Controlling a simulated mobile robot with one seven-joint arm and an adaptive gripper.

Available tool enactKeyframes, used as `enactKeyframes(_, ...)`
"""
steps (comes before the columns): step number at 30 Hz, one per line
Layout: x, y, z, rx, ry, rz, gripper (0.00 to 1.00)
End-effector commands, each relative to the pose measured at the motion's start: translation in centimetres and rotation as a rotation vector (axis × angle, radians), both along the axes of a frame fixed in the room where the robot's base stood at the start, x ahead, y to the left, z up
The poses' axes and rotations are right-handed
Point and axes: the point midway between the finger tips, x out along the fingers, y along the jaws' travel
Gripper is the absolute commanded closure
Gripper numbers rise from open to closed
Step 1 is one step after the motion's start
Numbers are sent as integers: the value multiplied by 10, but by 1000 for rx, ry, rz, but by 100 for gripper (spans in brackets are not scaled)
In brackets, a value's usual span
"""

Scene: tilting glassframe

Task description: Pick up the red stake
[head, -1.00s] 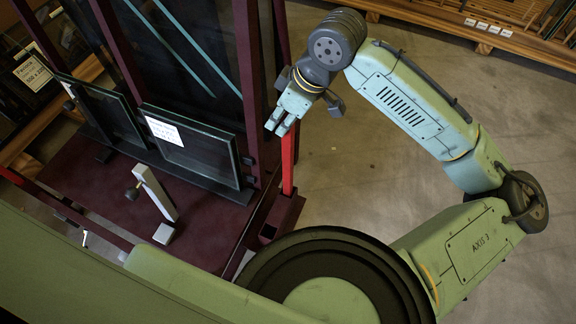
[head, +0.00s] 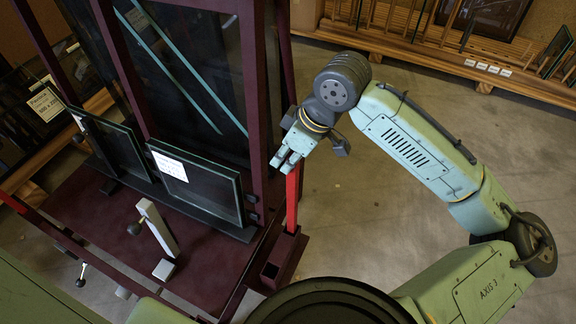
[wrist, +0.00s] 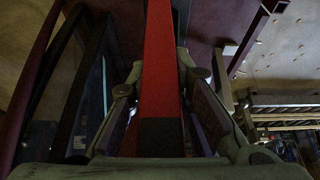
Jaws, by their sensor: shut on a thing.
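The red stake (head: 292,203) stands upright at the right edge of the maroon frame. Its lower end meets a maroon socket (head: 283,258), and I cannot tell whether it sits inside. My gripper (head: 287,164) is at the stake's upper part, beside the frame's upright post. In the wrist view the red stake (wrist: 160,60) runs between the two fingers of my gripper (wrist: 160,105), which are shut on it. A dark band shows on the stake's near end there.
Glass panes (head: 200,185) lean on the maroon frame left of the stake, with a tall maroon post (head: 254,110) close beside my gripper. A pale clamp lever (head: 157,229) stands on the frame's base. The floor (head: 365,190) to the right is clear.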

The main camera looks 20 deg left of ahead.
Motion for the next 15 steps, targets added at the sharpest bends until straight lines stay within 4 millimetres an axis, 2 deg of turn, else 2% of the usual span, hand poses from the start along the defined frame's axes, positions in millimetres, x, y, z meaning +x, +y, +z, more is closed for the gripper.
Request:
enactKeyframes(5, 0, 1, 23, 3, -3, 1, 100)
enactKeyframes(15, 0, 1, 92, 2, -3, 2, 100)
